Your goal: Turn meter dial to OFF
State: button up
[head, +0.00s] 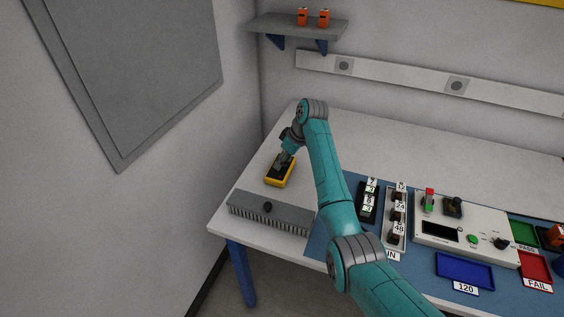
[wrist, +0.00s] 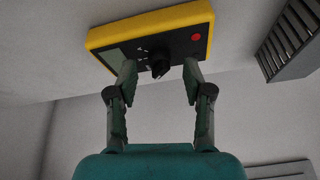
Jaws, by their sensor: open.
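The yellow meter (head: 273,182) lies on the white bench near its left end, left of the blue mat. In the wrist view the meter (wrist: 112,32) shows a dark face, a greenish display, a red spot and a black dial (wrist: 159,66) in the middle. My gripper (head: 284,161) is over the meter from above. In the wrist view its two fingers (wrist: 160,75) are apart, one on each side of the dial, with gaps visible between them and it. The dial's marks are too small to read.
Right of my arm are a test panel (head: 465,217), labelled slots (head: 397,220) and a blue tray (head: 464,270). The bench behind the meter is clear.

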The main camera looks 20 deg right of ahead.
jog(key=v, duration=1)
jog(key=shift+s+r, duration=0.15)
jog(key=shift+r, duration=0.25)
